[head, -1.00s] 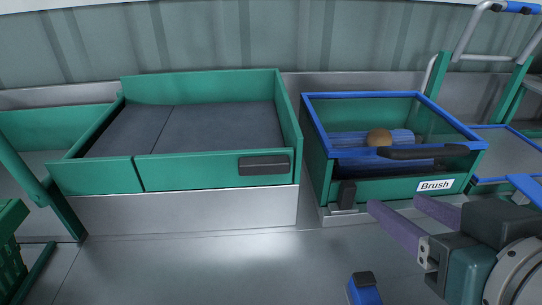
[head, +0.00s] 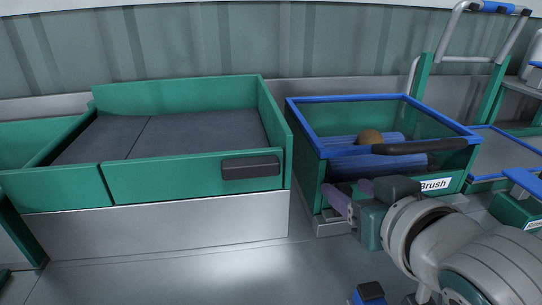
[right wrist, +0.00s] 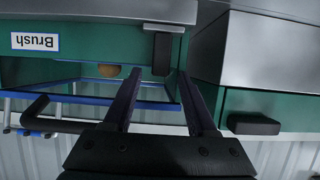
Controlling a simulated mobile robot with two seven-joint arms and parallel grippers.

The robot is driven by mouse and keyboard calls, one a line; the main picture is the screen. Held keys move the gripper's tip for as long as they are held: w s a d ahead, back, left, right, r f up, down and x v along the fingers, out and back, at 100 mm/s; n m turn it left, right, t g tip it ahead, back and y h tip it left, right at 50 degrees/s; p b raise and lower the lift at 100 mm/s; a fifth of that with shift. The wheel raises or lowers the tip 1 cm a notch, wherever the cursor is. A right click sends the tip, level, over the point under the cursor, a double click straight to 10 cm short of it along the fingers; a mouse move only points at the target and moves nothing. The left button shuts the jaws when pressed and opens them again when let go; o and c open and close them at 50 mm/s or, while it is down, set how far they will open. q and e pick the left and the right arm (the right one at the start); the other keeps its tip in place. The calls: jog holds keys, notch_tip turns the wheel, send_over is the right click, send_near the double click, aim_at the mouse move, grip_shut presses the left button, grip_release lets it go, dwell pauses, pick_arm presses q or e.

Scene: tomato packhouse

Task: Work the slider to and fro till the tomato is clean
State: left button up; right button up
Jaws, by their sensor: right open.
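The brush box (head: 462,186), green with a blue rim and a "Brush" label, stands right of centre in the head view. The black slider (right wrist: 162,54) on the box's front shows in the right wrist view, ahead and between the two fingers. In the head view my right gripper hides it. My right gripper (head: 345,190) is open and empty at the box's lower left front. My left gripper is not in view.
A black bar handle (head: 420,147) crosses the box's front top. A green-walled bin (head: 195,183) with a dark bed and black handle (head: 250,167) stands left of the box. A blue block (head: 370,293) sits low in front. The grey surface at front centre is clear.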

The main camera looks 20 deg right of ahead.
jog(key=shift+w, duration=0.1)
grip_shut()
dwell(0.4)
dwell(1.0)
